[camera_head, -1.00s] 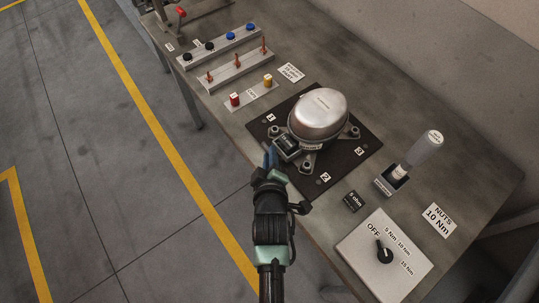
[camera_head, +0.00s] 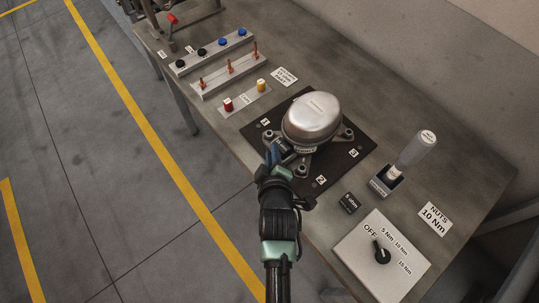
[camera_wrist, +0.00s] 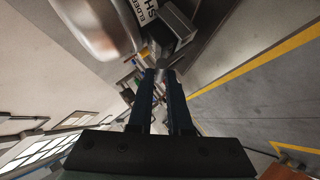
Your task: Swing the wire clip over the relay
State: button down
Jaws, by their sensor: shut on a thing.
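The relay (camera_head: 283,144) is a small dark box on the near side of the silver compressor (camera_head: 311,120). My gripper (camera_head: 273,155) is right at it and hides part of it. In the wrist view the relay (camera_wrist: 174,24) is a grey-black block beside the compressor's shell (camera_wrist: 97,24), just beyond my fingertips (camera_wrist: 166,72). My fingers are close together, shut on the wire clip at the relay's end. The clip is too thin and too covered to make out clearly, so its exact angle against the relay cannot be told.
The compressor stands on a dark numbered plate (camera_head: 340,165) on the workbench. A grey-handled tool (camera_head: 412,152) stands in a holder at the right, near a torque dial box (camera_head: 382,255). Racks with caps (camera_head: 212,48) and pins (camera_head: 230,75) lie at the back left.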

jog(key=shift+w+d+r, duration=0.3)
jog(key=shift+d, duration=0.05)
jog(key=shift+w+d, duration=0.1)
jog(key=shift+d, duration=0.05)
jog(key=c, duration=1)
grip_release()
jog(key=shift+d, duration=0.1)
jog(key=shift+o, duration=1.1)
jog(key=shift+f, duration=0.1)
